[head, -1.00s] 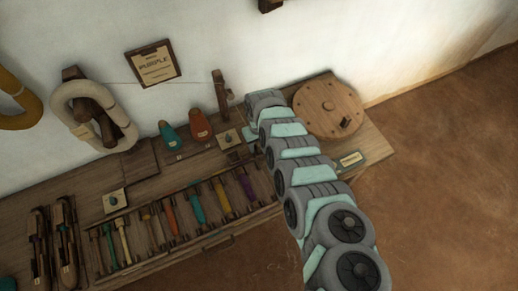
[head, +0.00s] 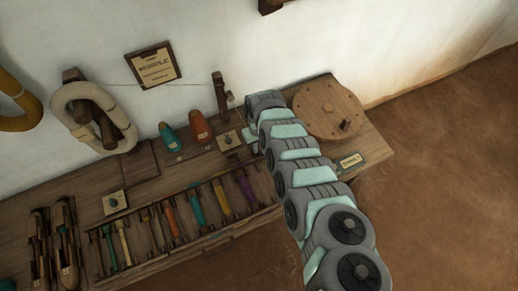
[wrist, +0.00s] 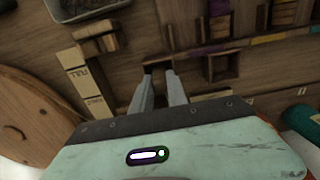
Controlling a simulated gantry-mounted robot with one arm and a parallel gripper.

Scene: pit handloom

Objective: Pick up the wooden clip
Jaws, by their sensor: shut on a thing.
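My gripper (wrist: 160,80) reaches down over the wooden table in the wrist view, with its two grey fingers close together. They are shut on a small dark wooden piece (wrist: 157,67), apparently the wooden clip, which shows only partly between and beyond the fingertips. Whether it is clear of the table cannot be told. In the head view my arm covers most of the gripper and the clip.
A round wooden disc (head: 328,110) lies right of my arm. A rack of coloured spools (head: 195,205) lies left of it. Orange (head: 201,127) and teal (head: 168,136) rounded objects stand near the wall. A grey tray (wrist: 84,8) and a labelled wooden block (wrist: 88,80) are near the gripper.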

